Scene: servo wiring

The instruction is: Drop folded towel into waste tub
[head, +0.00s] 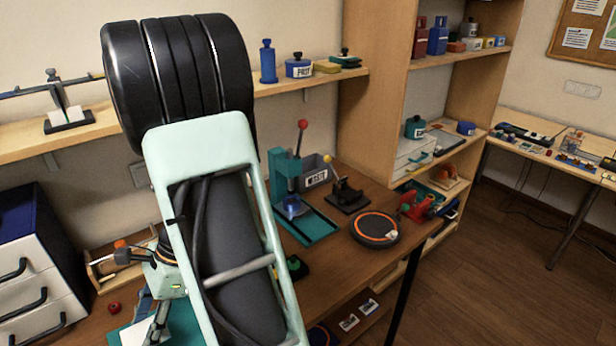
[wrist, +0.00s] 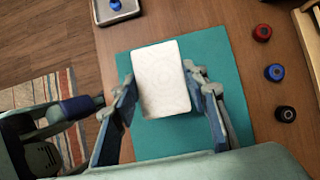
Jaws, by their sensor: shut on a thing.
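The folded towel (wrist: 161,78) is a white, rounded rectangle in the wrist view, over a teal mat (wrist: 215,60). My gripper (wrist: 159,88) has one finger along each long side of the towel and is shut on it. I cannot tell whether the towel touches the mat. In the head view my gripper (head: 158,325) is low at the left, partly hidden by my arm, with a bit of white beside it. The waste tub (head: 316,177) is a grey, labelled container at the back of the brown bench, right of the teal press, well away from my gripper.
A teal press (head: 285,180) with a red-knobbed lever stands beside the tub. A black stand (head: 347,194) and a round, orange-ringed disc (head: 375,229) are to its right. In the wrist view, several small round pieces (wrist: 274,72) lie right of the mat and a tray (wrist: 118,16) lies above it.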

